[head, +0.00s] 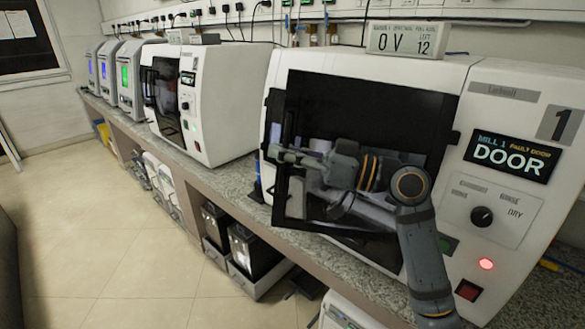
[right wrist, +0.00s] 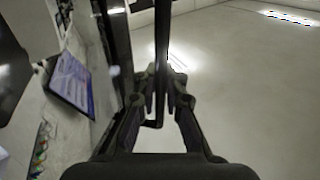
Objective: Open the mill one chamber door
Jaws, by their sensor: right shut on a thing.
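Mill one (head: 490,135) is the large white machine at the right of the head view, with a "MILL 1 / DOOR" display (head: 512,158). Its dark chamber door (head: 340,100) is on the front. A black frame and upright handle bar (head: 277,205) are at the door's left side. How far the door stands from the body is hard to tell. My right gripper (head: 284,156) is at this bar, its arm crossing the door. In the right wrist view, the fingers (right wrist: 161,95) are shut on the black handle bar (right wrist: 161,40). My left gripper is not in view.
A second white mill (head: 220,95) stands further left on the granite bench (head: 235,178), with smaller grey machines (head: 130,75) beyond. A tablet (right wrist: 72,83) is beside the door in the wrist view. Black bins (head: 250,250) stand under the bench. The floor (head: 120,250) is clear.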

